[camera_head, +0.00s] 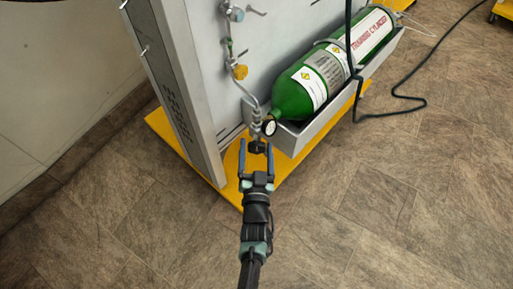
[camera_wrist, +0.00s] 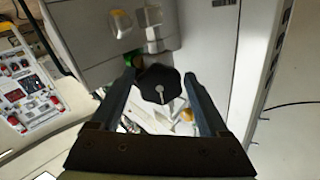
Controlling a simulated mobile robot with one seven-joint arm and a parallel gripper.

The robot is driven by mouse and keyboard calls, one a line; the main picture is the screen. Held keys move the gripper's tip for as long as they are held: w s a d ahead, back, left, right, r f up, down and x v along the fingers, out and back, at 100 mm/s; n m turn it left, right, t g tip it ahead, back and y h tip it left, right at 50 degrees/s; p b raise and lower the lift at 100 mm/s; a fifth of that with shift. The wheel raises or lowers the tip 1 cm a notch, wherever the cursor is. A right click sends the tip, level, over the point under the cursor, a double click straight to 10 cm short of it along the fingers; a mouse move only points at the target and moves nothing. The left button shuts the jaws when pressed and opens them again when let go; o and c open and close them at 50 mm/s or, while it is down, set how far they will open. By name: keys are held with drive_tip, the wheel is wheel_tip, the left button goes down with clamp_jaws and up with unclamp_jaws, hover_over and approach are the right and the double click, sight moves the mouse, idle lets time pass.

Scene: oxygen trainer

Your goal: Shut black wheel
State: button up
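The black wheel (camera_wrist: 159,84) is a lobed knob in the upper middle of the wrist view, facing the camera. In the head view the wheel (camera_head: 257,147) is small and dark, at the lower end of the valve fitting below the round gauge (camera_head: 269,127). My gripper (camera_head: 256,146) is open, with one finger on each side of the wheel. In the wrist view my gripper's fingertips (camera_wrist: 159,76) flank the wheel, with a gap showing at least on the right. Whether the left finger touches it I cannot tell.
A green cylinder (camera_head: 317,81) lies in a grey tray (camera_head: 318,127) to the right of the valve. A grey panel (camera_head: 184,84) stands to the left on a yellow base (camera_head: 229,190). A yellow knob (camera_head: 240,72) sits higher on the pipe. A black hose (camera_head: 408,97) trails over the floor at right.

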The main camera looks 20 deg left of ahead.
drive_tip(key=shift+o, duration=0.7)
drive_tip(key=shift+s, duration=0.15)
drive_tip(key=p+v, duration=0.4)
drive_tip(key=v, duration=0.8)
drive_tip(key=shift+s, duration=0.3)
drive_tip(key=shift+d, duration=0.15)
